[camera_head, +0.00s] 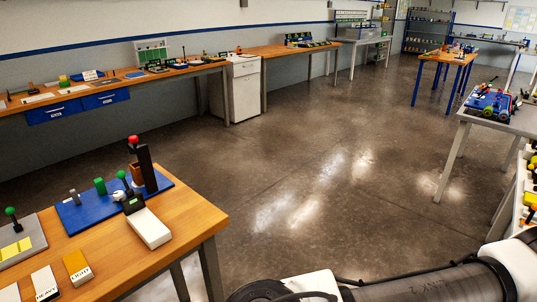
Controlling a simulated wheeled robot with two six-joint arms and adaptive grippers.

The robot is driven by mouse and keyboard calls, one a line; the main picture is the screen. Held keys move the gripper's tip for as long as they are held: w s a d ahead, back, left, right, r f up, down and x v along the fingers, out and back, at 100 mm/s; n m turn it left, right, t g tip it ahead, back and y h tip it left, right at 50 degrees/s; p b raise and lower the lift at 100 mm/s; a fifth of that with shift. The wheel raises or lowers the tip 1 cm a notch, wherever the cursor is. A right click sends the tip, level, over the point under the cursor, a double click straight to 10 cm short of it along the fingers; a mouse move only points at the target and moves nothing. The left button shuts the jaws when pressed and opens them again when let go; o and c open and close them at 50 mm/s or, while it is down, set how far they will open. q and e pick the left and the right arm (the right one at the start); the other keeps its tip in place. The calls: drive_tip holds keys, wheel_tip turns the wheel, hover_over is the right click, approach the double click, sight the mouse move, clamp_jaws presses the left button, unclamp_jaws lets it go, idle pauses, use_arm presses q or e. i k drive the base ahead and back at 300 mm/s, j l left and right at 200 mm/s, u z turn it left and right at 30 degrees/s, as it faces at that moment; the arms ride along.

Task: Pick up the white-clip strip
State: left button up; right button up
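I cannot make out a white-clip strip for certain in the head view. Two pale flat strips lie on the long wall bench at the far left, one nearer (38,98) and one farther right (73,90); they are too small to show any clips. Neither gripper is in view. Only a grey and white link of my own arm shows along the bottom right.
A near wooden table (190,215) at lower left holds a blue board (75,217) with upright parts, a white block (148,229) and blocks labelled HEAVY (45,284) and LIGHT (77,267). The wall bench (118,87) has blue drawers (52,112). The middle floor is clear.

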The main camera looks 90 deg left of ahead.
sight(79, 272)
drive_tip(key=u, duration=4.2)
drive_tip(key=l+u, duration=0.25)
drive_tip(key=l, duration=1.1)
